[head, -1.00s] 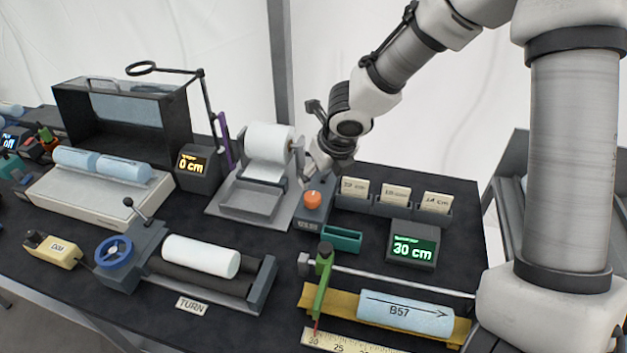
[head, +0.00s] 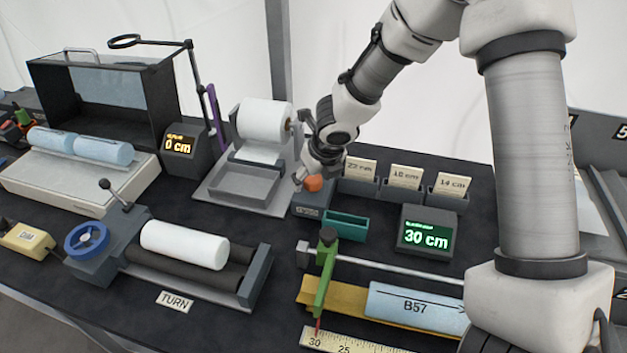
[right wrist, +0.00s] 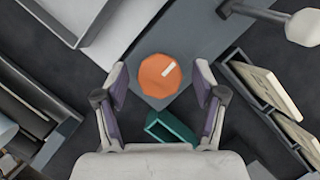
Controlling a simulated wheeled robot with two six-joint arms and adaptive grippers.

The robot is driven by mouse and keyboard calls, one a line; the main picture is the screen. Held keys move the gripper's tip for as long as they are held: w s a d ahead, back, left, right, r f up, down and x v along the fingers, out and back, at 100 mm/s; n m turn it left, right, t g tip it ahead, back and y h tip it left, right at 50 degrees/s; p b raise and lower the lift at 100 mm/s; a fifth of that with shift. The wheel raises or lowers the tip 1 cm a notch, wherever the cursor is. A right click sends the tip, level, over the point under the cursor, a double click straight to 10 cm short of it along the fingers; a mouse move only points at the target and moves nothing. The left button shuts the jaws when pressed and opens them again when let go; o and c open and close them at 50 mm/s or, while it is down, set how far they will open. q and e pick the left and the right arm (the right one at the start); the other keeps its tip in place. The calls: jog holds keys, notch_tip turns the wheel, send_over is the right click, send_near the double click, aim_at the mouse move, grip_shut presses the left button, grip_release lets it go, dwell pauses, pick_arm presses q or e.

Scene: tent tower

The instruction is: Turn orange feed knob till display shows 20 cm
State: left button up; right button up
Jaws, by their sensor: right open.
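The orange feed knob (head: 313,184) sits on a small grey box at the front right of the paper-roll feeder. In the right wrist view the round orange knob (right wrist: 159,76) shows a white pointer mark aimed up and right. My right gripper (head: 307,177) is above the knob, and in the wrist view its open fingers (right wrist: 160,84) stand on either side of it with visible gaps. An amber display (head: 179,145) behind the feeder on the left reads 0 cm. A green display (head: 427,235) on the right reads 30 cm. My left gripper is not in view.
The white paper roll (head: 265,119) stands over a grey tray left of the knob. A teal bin (head: 346,225) lies in front of the knob. Card holders (head: 403,193) stand to its right.

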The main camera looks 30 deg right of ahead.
jog(key=shift+s+r, duration=0.1)
jog(key=c, duration=1.1)
jog(key=shift+c, duration=0.2)
